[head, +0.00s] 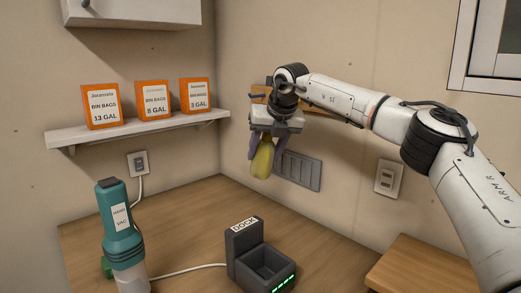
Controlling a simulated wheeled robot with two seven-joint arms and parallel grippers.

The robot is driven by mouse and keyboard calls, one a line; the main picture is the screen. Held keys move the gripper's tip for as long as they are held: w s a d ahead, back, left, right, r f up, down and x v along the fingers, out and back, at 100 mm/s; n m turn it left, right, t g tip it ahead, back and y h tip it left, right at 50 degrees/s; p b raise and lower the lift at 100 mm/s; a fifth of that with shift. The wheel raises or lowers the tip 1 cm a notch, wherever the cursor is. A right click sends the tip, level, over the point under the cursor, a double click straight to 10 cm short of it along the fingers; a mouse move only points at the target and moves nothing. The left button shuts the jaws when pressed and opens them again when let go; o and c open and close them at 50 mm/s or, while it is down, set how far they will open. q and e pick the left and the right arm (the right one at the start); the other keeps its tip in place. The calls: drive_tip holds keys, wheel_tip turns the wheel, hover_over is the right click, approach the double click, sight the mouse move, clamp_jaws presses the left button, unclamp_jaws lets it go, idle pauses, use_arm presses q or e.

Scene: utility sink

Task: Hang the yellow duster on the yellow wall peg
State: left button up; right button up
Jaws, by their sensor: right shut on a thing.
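The yellow duster (262,161) hangs down below my right gripper (267,148), in front of the back wall. My right gripper is shut on its upper part, with purplish parts showing on either side of the yellow. A wooden rail (259,99) on the wall shows partly behind the gripper and wrist. The yellow wall peg cannot be made out; the arm covers much of the rail. I cannot tell how far the duster is from the wall. My left gripper is not in view.
A grey vent (300,171) and a socket (389,178) are on the wall nearby. Below, the wooden counter (195,225) holds a teal hand vac (118,225) and a black dock (262,262). A shelf (140,128) with orange bin-bag boxes is at left.

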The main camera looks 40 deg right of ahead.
drive_tip(key=shift+w+d+p, duration=0.1)
drive_tip(key=shift+d+p, duration=0.5)
drive_tip(key=shift+d, duration=0.45)
drive_tip(key=shift+w+d+f+p, duration=0.1)
drive_tip(key=shift+d+f+p, duration=0.1)
drive_tip(key=shift+d+p, duration=0.7)
drive_tip(key=shift+w+d+f+p, duration=0.15)
drive_tip(key=shift+d+p, duration=0.5)
drive_tip(key=shift+d, duration=0.4)
drive_tip(key=shift+s+d+f+p, duration=0.1)
drive_tip(key=shift+d+f+p, duration=0.1)
drive_tip(key=shift+d+p, duration=0.7)
drive_tip(key=shift+d+f, duration=0.1)
drive_tip(key=o, duration=1.3)
